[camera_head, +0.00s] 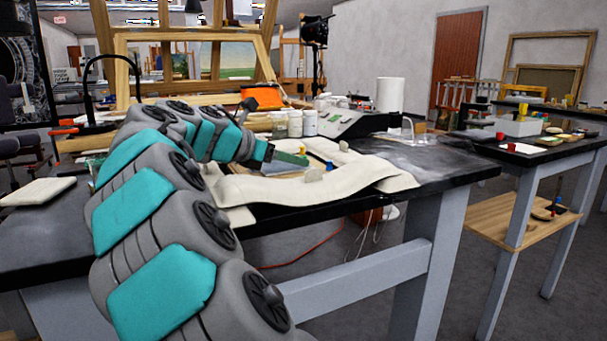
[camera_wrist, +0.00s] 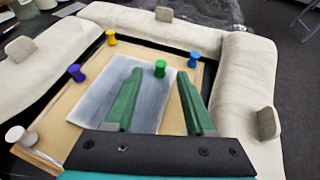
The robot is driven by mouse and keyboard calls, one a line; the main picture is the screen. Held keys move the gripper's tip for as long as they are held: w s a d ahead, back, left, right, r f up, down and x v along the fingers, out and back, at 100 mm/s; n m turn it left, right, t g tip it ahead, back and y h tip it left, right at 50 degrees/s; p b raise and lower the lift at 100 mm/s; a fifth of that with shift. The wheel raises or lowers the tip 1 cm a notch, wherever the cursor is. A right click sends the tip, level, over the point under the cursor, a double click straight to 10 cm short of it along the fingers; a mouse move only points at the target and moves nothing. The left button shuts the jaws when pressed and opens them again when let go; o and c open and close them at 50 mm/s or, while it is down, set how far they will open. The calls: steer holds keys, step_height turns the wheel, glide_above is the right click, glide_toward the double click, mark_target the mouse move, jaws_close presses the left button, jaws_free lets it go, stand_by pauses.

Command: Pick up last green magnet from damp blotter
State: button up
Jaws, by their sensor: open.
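A small green magnet (camera_wrist: 160,68) stands upright at the far right corner of a grey-blue sheet (camera_wrist: 108,95) on a tan board (camera_wrist: 65,117) in the wrist view. Which of these is the damp blotter I cannot tell for sure. My gripper (camera_wrist: 160,80) is open, its two green fingers pointing towards the magnet, one to each side of it in the picture. Nothing is between the fingers in contact with them. In the head view my gripper (camera_head: 290,158) is over the bench; the green magnet cannot be made out there.
A yellow magnet (camera_wrist: 111,37), a purple magnet (camera_wrist: 76,72) and a blue magnet (camera_wrist: 194,59) stand around the sheet. White pieces (camera_wrist: 14,134) lie at left. Cream padded rolls (camera_wrist: 245,85) with grey tabs border the board. Jars (camera_head: 295,124) stand behind on the bench.

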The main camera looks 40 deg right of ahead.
steer(key=shift+d+f, duration=0.25)
steer(key=shift+d, duration=0.35)
steer(key=shift+c, duration=0.2)
jaws_close()
